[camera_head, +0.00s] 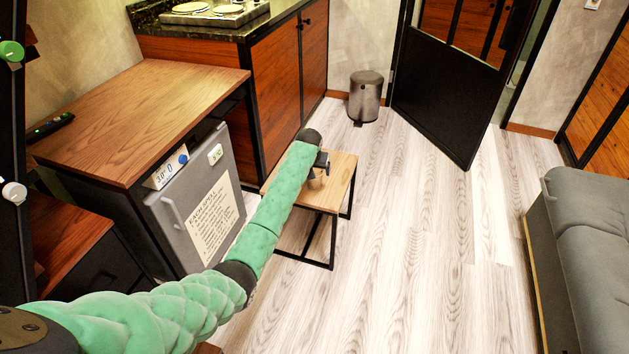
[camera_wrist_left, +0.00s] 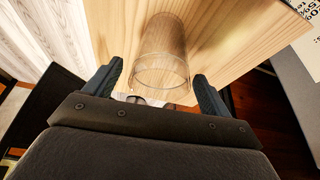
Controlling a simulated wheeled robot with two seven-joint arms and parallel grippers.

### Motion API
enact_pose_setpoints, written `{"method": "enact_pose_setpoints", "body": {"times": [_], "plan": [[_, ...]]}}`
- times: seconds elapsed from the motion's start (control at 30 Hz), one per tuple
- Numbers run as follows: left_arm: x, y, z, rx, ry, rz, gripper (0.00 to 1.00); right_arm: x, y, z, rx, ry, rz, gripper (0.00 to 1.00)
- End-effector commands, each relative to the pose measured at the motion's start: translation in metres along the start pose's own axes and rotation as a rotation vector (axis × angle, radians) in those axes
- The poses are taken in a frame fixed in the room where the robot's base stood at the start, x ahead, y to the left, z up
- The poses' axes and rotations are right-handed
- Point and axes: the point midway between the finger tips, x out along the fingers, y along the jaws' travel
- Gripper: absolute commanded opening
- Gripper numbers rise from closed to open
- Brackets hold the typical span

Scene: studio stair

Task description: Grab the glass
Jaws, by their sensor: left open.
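A clear glass (camera_wrist_left: 162,62) stands on a small light-wood table (camera_wrist_left: 222,22) in the left wrist view. My left gripper (camera_wrist_left: 158,82) is open, with one dark finger on each side of the near end of the glass. I cannot tell whether either finger touches it. In the head view my left arm reaches over the small table (camera_head: 341,172), and the left gripper (camera_head: 322,164) is at its top. The glass (camera_head: 315,180) is partly hidden there by the arm and gripper. My right gripper is not in view.
A grey mini fridge (camera_head: 228,192) under a wooden counter (camera_head: 140,110) stands left of the small table. A metal bin (camera_head: 366,98) is farther back by the black door (camera_head: 440,90). A grey sofa (camera_head: 590,220) is at the right. The floor between is clear.

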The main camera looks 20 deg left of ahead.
Motion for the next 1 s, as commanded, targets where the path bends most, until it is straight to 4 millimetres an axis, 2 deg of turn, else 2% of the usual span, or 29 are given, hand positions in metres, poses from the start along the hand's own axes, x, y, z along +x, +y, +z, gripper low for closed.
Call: {"method": "enact_pose_setpoints", "body": {"times": [0.13,0.37,0.6,0.67,1.0], "plan": [[0.0109,0.0004,0.0005,0.0,-0.001,0.0,0.83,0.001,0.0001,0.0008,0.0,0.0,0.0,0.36],[0.0117,0.0003,0.0003,0.0,0.0,0.0,0.83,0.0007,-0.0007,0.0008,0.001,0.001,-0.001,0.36],[0.0116,0.0002,0.0004,0.0,0.0,0.0,0.38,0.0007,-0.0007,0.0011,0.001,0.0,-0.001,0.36],[0.0112,0.0002,0.0,0.0,0.001,0.0,0.28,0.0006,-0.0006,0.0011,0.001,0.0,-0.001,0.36],[0.0039,0.0,-0.0034,0.0,0.002,0.0,0.28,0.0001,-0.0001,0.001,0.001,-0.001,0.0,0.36]]}}
